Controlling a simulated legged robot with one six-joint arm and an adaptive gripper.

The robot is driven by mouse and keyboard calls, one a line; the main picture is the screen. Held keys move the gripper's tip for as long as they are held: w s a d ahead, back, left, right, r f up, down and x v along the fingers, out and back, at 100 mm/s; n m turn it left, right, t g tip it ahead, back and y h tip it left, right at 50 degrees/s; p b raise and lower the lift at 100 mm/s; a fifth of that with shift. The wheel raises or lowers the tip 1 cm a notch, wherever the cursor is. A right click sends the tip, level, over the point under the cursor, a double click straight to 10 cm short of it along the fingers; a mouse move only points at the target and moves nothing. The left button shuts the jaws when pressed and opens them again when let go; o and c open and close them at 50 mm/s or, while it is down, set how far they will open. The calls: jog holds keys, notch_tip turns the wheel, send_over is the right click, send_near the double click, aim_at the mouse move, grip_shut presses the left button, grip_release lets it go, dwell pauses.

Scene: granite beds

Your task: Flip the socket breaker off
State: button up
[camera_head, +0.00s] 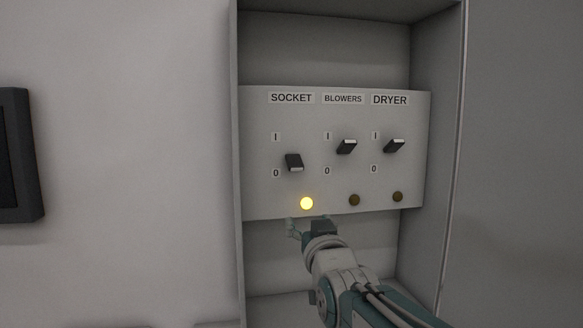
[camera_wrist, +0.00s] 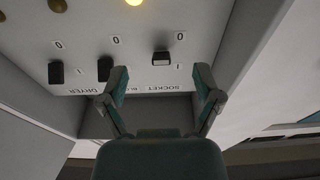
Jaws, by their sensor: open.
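The socket breaker (camera_head: 294,162) is a dark lever under the SOCKET label on a grey panel (camera_head: 260,195). My gripper (camera_head: 308,224) is at the panel's lower edge, below the lamp. The wrist view shows my gripper (camera_wrist: 163,82) open, with nothing between its fingers.
The blowers lever (camera_head: 346,147) and dryer lever (camera_head: 394,146) are to the right, both near I, above unlit lamps (camera_head: 354,200). The panel sits inside a recessed cabinet with side walls (camera_head: 437,150). A dark framed object (camera_head: 20,155) hangs on the left wall.

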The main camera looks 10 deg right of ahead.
aim_at(297, 170)
jog(key=w+r+t, duration=0.1)
jog(key=w+r, duration=0.2)
jog(key=w, duration=0.1)
jog(key=w+r+t, duration=0.1)
jog(key=w+r, duration=0.2)
jog(key=w, duration=0.1)
jog(key=w+r, duration=0.2)
jog(key=w, duration=0.2)
jog(key=shift+w+r+t, duration=0.2)
jog(key=shift+r+t, duration=0.2)
jog(key=c, duration=1.1)
